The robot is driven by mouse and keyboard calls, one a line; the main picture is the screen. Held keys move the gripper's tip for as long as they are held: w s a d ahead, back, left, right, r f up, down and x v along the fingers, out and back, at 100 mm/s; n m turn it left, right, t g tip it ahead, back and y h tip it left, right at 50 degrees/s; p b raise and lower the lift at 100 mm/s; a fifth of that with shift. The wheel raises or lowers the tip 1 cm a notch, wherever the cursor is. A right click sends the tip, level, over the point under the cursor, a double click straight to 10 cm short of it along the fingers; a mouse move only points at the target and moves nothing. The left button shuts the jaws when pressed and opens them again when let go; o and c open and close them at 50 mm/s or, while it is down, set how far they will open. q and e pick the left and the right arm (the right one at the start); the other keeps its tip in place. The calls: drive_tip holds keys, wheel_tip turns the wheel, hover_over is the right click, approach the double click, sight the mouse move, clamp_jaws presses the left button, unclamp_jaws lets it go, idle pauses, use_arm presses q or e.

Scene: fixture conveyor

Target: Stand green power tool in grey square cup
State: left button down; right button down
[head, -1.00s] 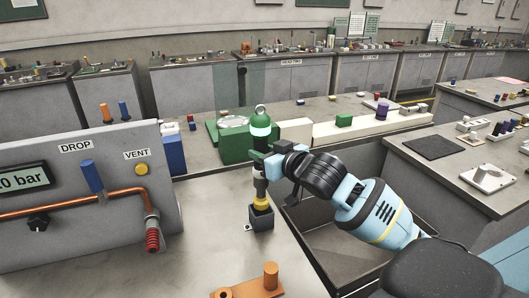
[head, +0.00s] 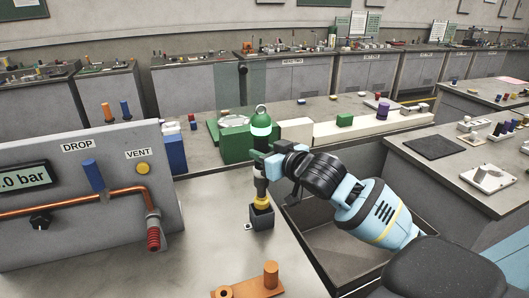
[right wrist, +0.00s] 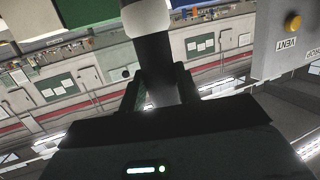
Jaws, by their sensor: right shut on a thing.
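The green power tool (head: 261,121) stands upright in the head view, with a ring on top, a pale band and a dark lower body. Its yellow lower end (head: 262,205) is at the mouth of the grey square cup (head: 261,219); how deep it sits I cannot tell. My right gripper (head: 262,165) is shut on the tool's dark middle. In the right wrist view the tool's dark shaft (right wrist: 156,58) runs between the fingers (right wrist: 160,92). My left gripper is not in view.
A grey panel (head: 60,225) with a copper pipe, blue lever and yellow VENT button stands at the left. An orange bracket (head: 245,289) lies at the front of the table. A dark open bin (head: 325,270) is at the right below my arm. A green block (head: 235,144) stands behind.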

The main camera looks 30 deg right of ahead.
sight(265, 188)
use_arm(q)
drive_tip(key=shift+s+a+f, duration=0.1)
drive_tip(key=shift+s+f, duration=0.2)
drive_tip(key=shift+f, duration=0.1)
use_arm(e)
drive_tip(key=shift+f, duration=0.7)
use_arm(q)
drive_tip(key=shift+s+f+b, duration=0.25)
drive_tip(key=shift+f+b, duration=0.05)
drive_tip(key=shift+b, duration=0.15)
use_arm(e)
drive_tip(key=shift+f, duration=1.1)
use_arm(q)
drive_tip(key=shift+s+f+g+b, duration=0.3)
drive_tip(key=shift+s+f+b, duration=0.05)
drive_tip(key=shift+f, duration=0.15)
use_arm(e)
drive_tip(key=shift+f, duration=1.45)
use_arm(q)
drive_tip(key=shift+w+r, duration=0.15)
use_arm(e)
drive_tip(key=c, duration=1.4)
unclamp_jaws()
drive_tip(key=shift+f, duration=0.1)
drive_tip(key=shift+o, duration=0.3)
drive_tip(key=shift+f, duration=0.15)
